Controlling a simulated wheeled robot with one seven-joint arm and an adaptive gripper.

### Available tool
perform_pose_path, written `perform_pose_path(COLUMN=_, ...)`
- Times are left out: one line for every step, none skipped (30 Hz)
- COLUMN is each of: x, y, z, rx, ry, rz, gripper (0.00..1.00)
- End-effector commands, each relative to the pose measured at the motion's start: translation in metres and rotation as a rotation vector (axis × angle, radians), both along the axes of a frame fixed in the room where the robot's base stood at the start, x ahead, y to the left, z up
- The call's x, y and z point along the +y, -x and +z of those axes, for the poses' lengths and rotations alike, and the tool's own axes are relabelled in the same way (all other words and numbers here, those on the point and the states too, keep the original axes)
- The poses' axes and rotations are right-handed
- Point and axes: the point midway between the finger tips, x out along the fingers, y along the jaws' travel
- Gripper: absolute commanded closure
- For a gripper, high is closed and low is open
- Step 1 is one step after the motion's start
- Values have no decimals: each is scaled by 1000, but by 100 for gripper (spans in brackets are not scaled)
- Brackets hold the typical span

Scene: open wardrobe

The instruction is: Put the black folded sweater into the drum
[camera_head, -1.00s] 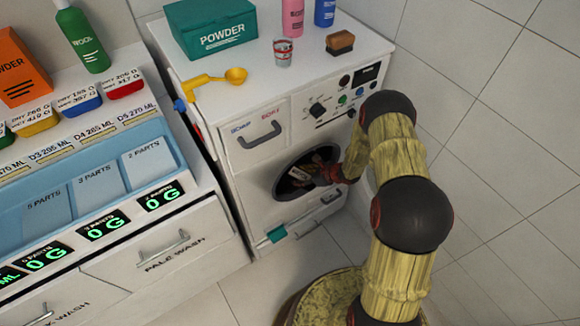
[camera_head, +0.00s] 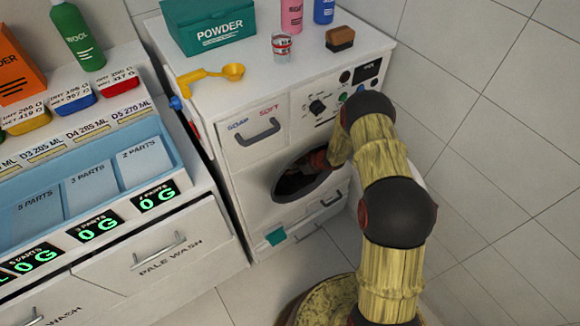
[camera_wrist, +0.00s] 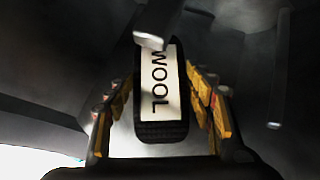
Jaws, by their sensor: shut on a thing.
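The black folded sweater (camera_wrist: 160,130) shows in the wrist view as a dark knitted bundle with a white label reading "WOOL". My gripper (camera_wrist: 160,105) is shut on it, with a finger along each side. Around them is the dark grey inside of the drum (camera_wrist: 60,60), with raised ribs. In the head view the drum (camera_head: 292,184) is a dark round opening in the front of the white machine. My arm reaches into it from the right, and the gripper and sweater are hidden inside.
The white machine (camera_head: 250,190) carries a green powder box (camera_head: 212,25), a yellow scoop (camera_head: 208,78), a cup (camera_head: 282,46) and a brush (camera_head: 340,39) on top. A grey-handled drawer (camera_head: 257,130) sits above the opening. A dosing counter (camera_head: 140,235) stands at left; a tiled wall (camera_head: 490,120) is at right.

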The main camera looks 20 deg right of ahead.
Motion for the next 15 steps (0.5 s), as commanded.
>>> perform_pose_path(x=0, y=0, z=0, rx=0, ry=0, rz=0, gripper=73)
perform_pose_path(x=0, y=0, z=0, rx=0, ry=0, rz=0, gripper=73)
perform_pose_path(x=0, y=0, z=-1, rx=0, ry=0, rz=0, gripper=73)
perform_pose_path(x=0, y=0, z=-2, rx=0, ry=0, rz=0, gripper=73)
perform_pose_path(x=0, y=0, z=-3, rx=0, ry=0, rz=0, gripper=73)
perform_pose_path(x=0, y=0, z=-3, rx=0, ry=0, rz=0, gripper=46)
perform_pose_path(x=0, y=0, z=-3, rx=0, ry=0, rz=0, gripper=44)
perform_pose_path(x=0, y=0, z=-3, rx=0, ry=0, rz=0, gripper=42)
perform_pose_path(x=0, y=0, z=-3, rx=0, ry=0, rz=0, gripper=40)
perform_pose_path(x=0, y=0, z=-3, rx=0, ry=0, rz=0, gripper=38)
perform_pose_path(x=0, y=0, z=-3, rx=0, ry=0, rz=0, gripper=37)
perform_pose_path(x=0, y=0, z=-3, rx=0, ry=0, rz=0, gripper=34)
perform_pose_path(x=0, y=0, z=-3, rx=0, ry=0, rz=0, gripper=33)
perform_pose_path(x=0, y=0, z=-3, rx=0, ry=0, rz=0, gripper=31)
perform_pose_path(x=0, y=0, z=-3, rx=0, ry=0, rz=0, gripper=29)
